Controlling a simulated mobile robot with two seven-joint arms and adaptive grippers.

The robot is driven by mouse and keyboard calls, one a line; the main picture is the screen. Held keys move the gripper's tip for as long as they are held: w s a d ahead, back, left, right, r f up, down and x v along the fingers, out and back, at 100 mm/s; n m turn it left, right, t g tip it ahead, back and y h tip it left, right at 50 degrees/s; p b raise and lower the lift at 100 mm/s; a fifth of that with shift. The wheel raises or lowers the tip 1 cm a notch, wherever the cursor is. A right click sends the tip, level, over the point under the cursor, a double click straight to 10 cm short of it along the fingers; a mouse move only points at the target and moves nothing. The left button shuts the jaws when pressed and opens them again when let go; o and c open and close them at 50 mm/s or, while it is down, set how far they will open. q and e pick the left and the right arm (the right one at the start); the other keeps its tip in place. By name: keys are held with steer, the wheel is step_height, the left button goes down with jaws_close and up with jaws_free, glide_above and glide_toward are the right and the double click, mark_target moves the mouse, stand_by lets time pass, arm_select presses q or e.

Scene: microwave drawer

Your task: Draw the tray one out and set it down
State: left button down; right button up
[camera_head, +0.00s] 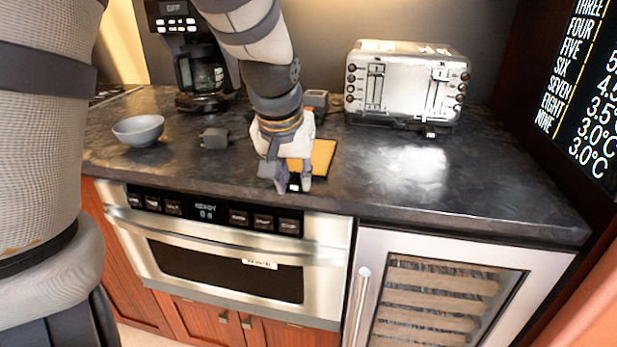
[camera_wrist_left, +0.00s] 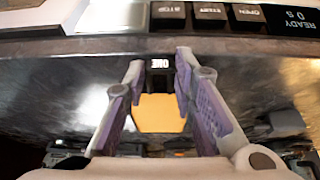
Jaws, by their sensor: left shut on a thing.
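Tray one looks like a flat, orange-yellow tray (camera_head: 323,157) with a dark edge, low at the countertop; I cannot tell whether it touches it. In the left wrist view its yellow face (camera_wrist_left: 160,113) lies between my fingers, with a dark front tab (camera_wrist_left: 183,75) and a small white label reading ONE, turned over. My left gripper (camera_head: 289,180) points down near the counter's front edge, shut on this tab, and hides part of the tray. The microwave drawer (camera_head: 137,262) below the counter is shut. My right gripper is not in view.
On the dark counter (camera_head: 430,185) stand a toaster (camera_head: 405,85) behind, a coffee maker (camera_head: 197,65), a grey bowl (camera_head: 138,130) and a small dark block (camera_head: 214,138) to the left. The counter's right front is clear. A wine cooler (camera_head: 430,300) is below right.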

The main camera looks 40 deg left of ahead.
mark_target(258, 184)
arm_select(q)
steer(key=shift+s+a, duration=0.6)
steer(key=shift+a, duration=0.45)
steer(key=shift+s+a, duration=0.65)
steer(key=shift+a, duration=0.45)
steer(key=shift+s+a, duration=0.6)
steer(key=shift+a, duration=0.45)
steer(key=c, duration=1.2)
jaws_free()
steer(key=shift+c, duration=0.2)
